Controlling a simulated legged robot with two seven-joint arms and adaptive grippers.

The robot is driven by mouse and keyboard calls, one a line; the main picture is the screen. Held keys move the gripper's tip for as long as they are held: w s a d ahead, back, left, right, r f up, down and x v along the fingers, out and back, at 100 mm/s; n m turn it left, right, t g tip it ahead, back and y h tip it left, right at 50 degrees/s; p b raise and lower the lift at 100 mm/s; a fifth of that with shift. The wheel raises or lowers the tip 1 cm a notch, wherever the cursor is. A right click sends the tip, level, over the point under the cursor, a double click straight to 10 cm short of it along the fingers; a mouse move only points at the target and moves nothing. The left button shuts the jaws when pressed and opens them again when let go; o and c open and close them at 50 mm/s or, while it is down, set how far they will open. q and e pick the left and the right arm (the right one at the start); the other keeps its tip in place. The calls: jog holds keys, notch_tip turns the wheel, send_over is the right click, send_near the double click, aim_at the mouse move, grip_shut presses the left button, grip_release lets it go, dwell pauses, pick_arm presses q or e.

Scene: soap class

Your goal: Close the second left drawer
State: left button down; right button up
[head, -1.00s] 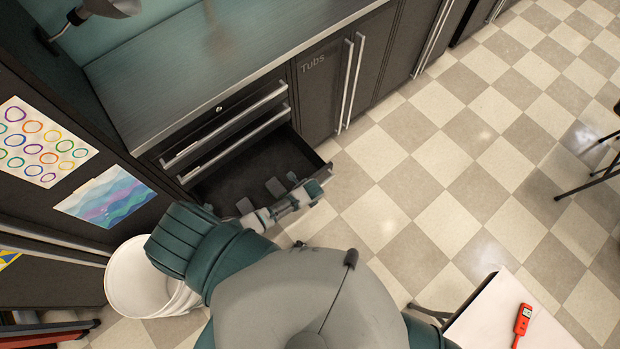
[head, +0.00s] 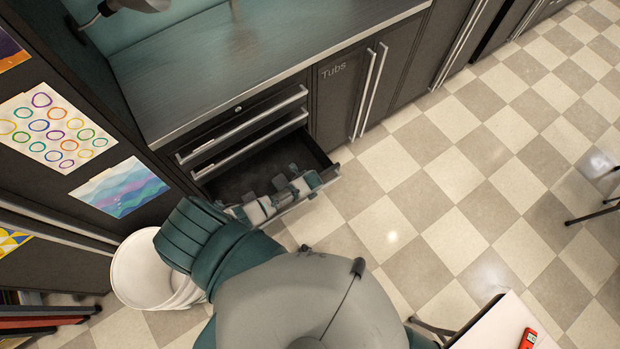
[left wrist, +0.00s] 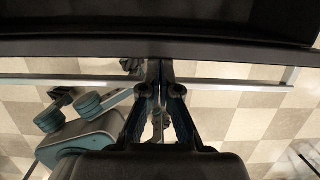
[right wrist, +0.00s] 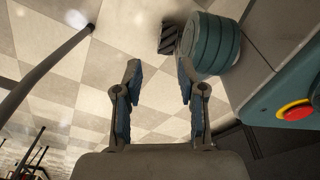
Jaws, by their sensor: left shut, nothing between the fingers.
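The open drawer (head: 240,178) shows in the head view, pulled out below two closed drawer fronts. Its inside is dark, and my left arm covers part of its front. My left gripper (head: 305,182) is at the outer side of the drawer front, near its right end. In the left wrist view my left gripper (left wrist: 155,66) is shut and empty, with its tips at the dark drawer front (left wrist: 80,48). A pale handle bar (left wrist: 230,84) runs behind the fingers; contact is unclear. My right gripper (right wrist: 158,68) is open and empty over the floor, away from the drawer.
A cupboard marked Tubs (head: 340,95) stands right of the drawers, under a grey worktop (head: 230,55). A white bucket (head: 140,275) stands at the lower left. A white table (head: 505,325) is at the lower right. The checkered floor between is clear.

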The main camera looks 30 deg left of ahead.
pick_arm(q)
jog(key=w+a+b, duration=0.1)
jog(key=w+a, duration=0.4)
jog(key=a, duration=0.7)
jog(key=shift+a+b, duration=0.15)
jog(key=shift+b, duration=0.2)
pick_arm(e)
jog(key=w, duration=0.1)
jog(key=w+a+r, duration=0.1)
jog(key=w, duration=0.1)
jog(key=shift+w+a+r, duration=0.2)
jog(key=shift+w+a, duration=0.1)
pick_arm(q)
jog(key=shift+f, duration=0.1)
